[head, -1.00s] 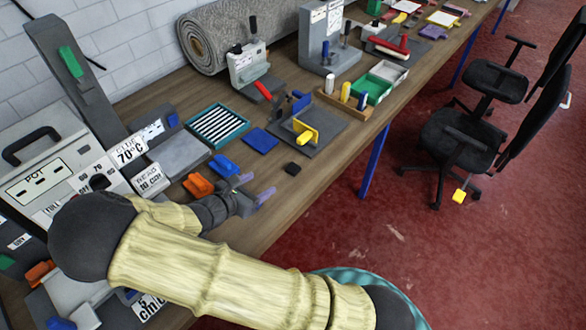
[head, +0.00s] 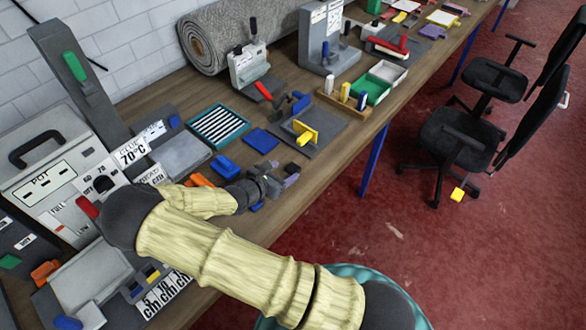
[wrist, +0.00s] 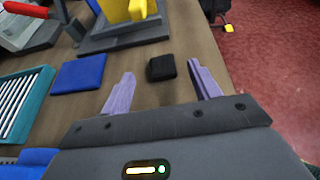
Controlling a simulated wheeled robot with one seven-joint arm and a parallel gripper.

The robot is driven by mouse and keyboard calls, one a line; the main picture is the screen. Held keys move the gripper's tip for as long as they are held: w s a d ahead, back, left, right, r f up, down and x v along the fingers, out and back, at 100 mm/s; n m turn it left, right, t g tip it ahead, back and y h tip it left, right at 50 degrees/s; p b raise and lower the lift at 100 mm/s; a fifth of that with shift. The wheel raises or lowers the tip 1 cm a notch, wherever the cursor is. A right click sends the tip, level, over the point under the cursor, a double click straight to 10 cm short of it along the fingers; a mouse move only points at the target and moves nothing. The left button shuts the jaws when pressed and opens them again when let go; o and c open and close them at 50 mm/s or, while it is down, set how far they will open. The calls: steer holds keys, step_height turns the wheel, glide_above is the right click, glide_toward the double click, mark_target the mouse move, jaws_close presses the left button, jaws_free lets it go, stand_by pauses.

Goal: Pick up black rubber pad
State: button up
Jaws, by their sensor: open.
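The black rubber pad (wrist: 161,68) is a small dark block lying on the wooden bench. In the wrist view it lies ahead of my gripper (wrist: 163,88), between the lines of the two purple fingers and nearer the middle of the gap. The fingers are apart and nothing is between them. In the head view the pad (head: 292,168) is a small dark patch right by my gripper (head: 283,178), partly hard to tell from it.
A blue pad (wrist: 79,73) lies left of the black one. A grey plate with a yellow clamp (head: 306,133) stands just beyond. A teal tray with white rods (head: 219,127) is at the left. The bench's right edge is close, with red floor below.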

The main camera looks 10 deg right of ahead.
mark_target(293, 167)
steer(key=shift+d, duration=0.1)
steer(key=p+x, duration=0.1)
steer(key=x, duration=0.1)
steer(key=p+x, duration=0.1)
steer(key=x, duration=0.2)
steer(key=shift+f, duration=0.3)
steer(key=shift+s, duration=0.1)
steer(key=shift+c, duration=0.2)
steer(key=c, duration=1)
